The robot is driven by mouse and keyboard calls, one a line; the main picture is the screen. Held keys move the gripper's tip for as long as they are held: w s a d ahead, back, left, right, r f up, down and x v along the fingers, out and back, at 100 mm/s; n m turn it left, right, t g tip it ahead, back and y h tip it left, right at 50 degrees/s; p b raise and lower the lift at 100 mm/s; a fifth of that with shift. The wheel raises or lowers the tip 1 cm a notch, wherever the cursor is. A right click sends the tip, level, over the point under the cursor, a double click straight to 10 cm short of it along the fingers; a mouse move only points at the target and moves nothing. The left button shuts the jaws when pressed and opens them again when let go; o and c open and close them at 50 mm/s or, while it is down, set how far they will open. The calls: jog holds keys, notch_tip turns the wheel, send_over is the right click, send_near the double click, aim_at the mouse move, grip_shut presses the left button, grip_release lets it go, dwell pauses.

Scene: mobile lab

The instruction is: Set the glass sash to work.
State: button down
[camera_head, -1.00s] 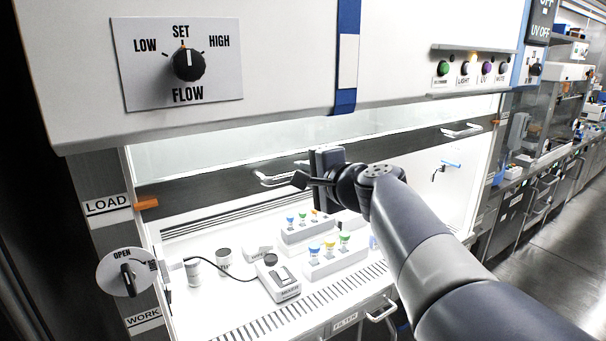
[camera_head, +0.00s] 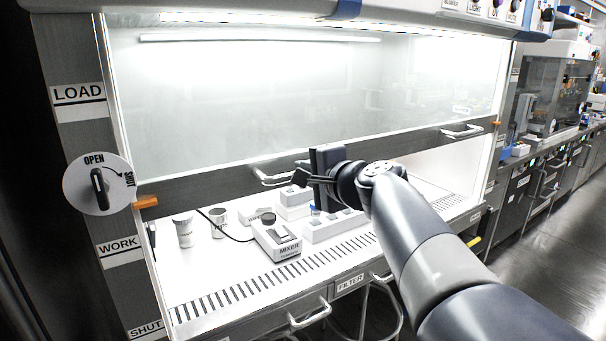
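The glass sash (camera_head: 300,85) is a clear pane with a dark bottom rail (camera_head: 215,192), partly lowered over the cabinet opening. Its orange pointer (camera_head: 145,202) stands between the LOAD label (camera_head: 79,94) and the WORK label (camera_head: 118,246), nearer WORK. The SHUT label (camera_head: 147,328) is lower on the post. My gripper (camera_head: 302,178) is at the right end of the left sash handle (camera_head: 268,178). Its dark fingers overlap the handle end, and whether they are shut on it is hidden.
A round lock dial (camera_head: 99,183) on the left post has its knob at OPEN. Inside stand a mixer (camera_head: 276,238), white cups (camera_head: 183,230) and a tube rack (camera_head: 330,227). A second sash handle (camera_head: 462,131) is at the right. A drawer handle (camera_head: 310,314) projects below.

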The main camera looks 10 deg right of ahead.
notch_tip(320, 180, down, 8)
jog(key=b, duration=0.6)
jog(key=shift+r, duration=0.25)
jog(key=c, duration=1.4)
grip_release()
jog(key=v, duration=1)
jog(key=shift+s, duration=0.4)
jog(key=shift+w+d, duration=0.1)
